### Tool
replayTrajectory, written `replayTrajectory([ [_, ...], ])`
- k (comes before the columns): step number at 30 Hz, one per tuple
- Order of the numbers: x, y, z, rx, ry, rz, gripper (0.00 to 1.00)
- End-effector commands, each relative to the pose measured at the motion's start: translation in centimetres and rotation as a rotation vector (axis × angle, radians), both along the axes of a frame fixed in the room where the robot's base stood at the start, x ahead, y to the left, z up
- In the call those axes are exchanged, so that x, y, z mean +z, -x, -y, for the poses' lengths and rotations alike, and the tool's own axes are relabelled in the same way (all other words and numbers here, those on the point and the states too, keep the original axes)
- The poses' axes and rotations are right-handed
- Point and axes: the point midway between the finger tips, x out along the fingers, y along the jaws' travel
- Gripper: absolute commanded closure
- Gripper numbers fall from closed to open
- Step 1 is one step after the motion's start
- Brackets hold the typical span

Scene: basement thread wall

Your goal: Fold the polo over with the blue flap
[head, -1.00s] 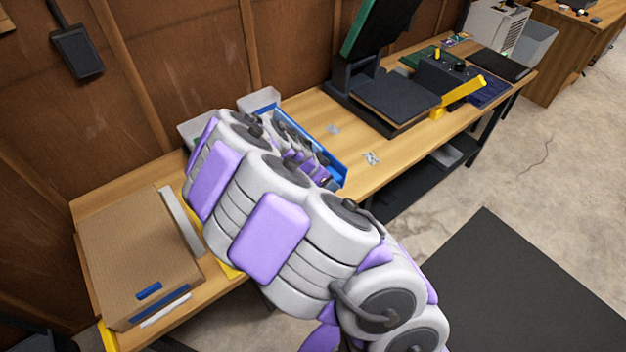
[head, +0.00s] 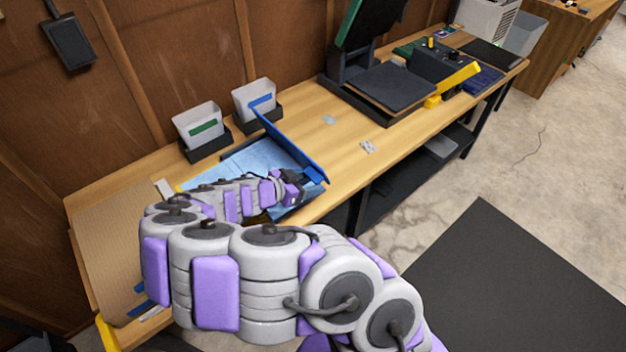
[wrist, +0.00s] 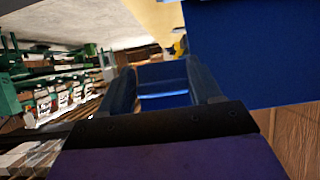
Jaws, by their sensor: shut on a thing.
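The blue flap (head: 288,146) stands raised and tilted along the right side of the folding board on the bench. The light-blue polo (head: 242,162) lies flat to its left, partly hidden by my arm. My gripper (head: 304,187) is at the flap's near end, low over the front part of the board. In the wrist view my gripper (wrist: 165,88) has its dark fingers around a blue piece, and the wide blue flap (wrist: 250,50) fills the upper right. The fingers are shut on the flap's near edge; the exact contact is partly hidden.
Two pale bins (head: 200,126) in dark holders stand behind the board. A heat press (head: 392,88) stands to the right.

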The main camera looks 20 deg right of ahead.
Motion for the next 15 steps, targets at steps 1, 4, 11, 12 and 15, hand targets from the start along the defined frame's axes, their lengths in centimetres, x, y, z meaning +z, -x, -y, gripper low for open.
replayTrajectory([
  [1, -0.21, -0.08, -0.31, 0.002, 0.000, 0.000, 0.91],
  [4, -0.15, -0.12, -0.44, 0.003, 0.005, 0.003, 0.91],
  [11, -0.07, -0.15, -0.49, 0.004, 0.006, 0.005, 0.91],
  [12, -0.06, -0.16, -0.50, 0.004, 0.006, 0.006, 0.91],
  [15, -0.04, -0.16, -0.52, 0.004, 0.005, 0.006, 0.33],
])
